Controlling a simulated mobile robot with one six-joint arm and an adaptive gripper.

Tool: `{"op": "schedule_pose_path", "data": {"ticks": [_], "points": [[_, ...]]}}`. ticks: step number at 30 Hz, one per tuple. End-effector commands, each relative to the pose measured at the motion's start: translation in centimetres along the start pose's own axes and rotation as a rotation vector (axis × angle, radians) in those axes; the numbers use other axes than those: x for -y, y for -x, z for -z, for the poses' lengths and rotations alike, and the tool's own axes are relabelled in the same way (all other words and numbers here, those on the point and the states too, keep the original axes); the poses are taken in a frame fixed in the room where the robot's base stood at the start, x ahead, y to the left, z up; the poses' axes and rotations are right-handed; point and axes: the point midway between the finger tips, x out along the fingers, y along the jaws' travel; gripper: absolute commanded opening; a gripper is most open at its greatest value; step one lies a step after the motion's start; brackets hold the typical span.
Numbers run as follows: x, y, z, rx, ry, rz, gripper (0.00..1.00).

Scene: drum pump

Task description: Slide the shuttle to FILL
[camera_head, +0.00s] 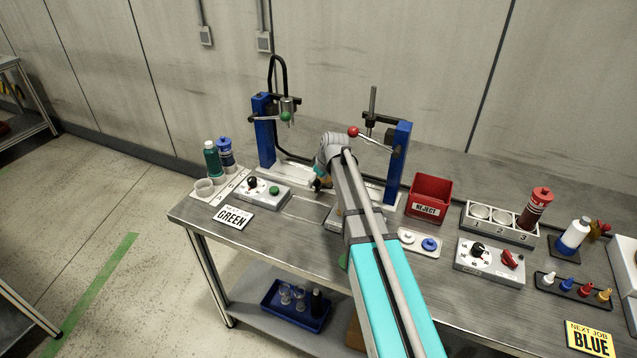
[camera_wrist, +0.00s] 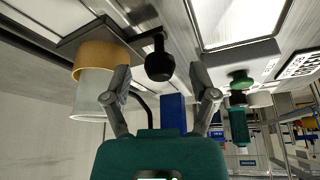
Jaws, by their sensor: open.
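In the wrist view, which looks upside down, a dark plate (camera_wrist: 88,40) that looks like the shuttle carries a clear cup (camera_wrist: 92,98) with a tan lower part. A black round knob (camera_wrist: 160,66) on a short stem sticks out beside it. My gripper (camera_wrist: 162,94) is open, with one finger on each side of the knob in the picture; I see no contact. The head view shows my gripper (camera_head: 320,183) low between two blue posts, partly hidden by my arm. My arm hides the shuttle there, and I cannot read a FILL mark.
The left blue post (camera_head: 263,132) carries a green-knobbed lever; the right blue post (camera_head: 397,160) carries a red-knobbed one. A control box (camera_head: 262,193) with a green button stands front left, beside a GREEN card (camera_head: 233,217). A red reject bin (camera_head: 430,193) stands right of my arm.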

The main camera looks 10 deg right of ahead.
Motion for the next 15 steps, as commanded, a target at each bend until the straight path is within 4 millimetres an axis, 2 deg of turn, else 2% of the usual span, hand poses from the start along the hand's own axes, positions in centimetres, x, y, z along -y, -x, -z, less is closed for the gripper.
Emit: {"op": "schedule_pose_path", "data": {"ticks": [4,15], "points": [[-0.01,-0.57,-0.11,0.0,0.0,0.0,0.75],[-0.05,-0.55,-0.13,0.0,-0.001,0.0,0.73]]}}
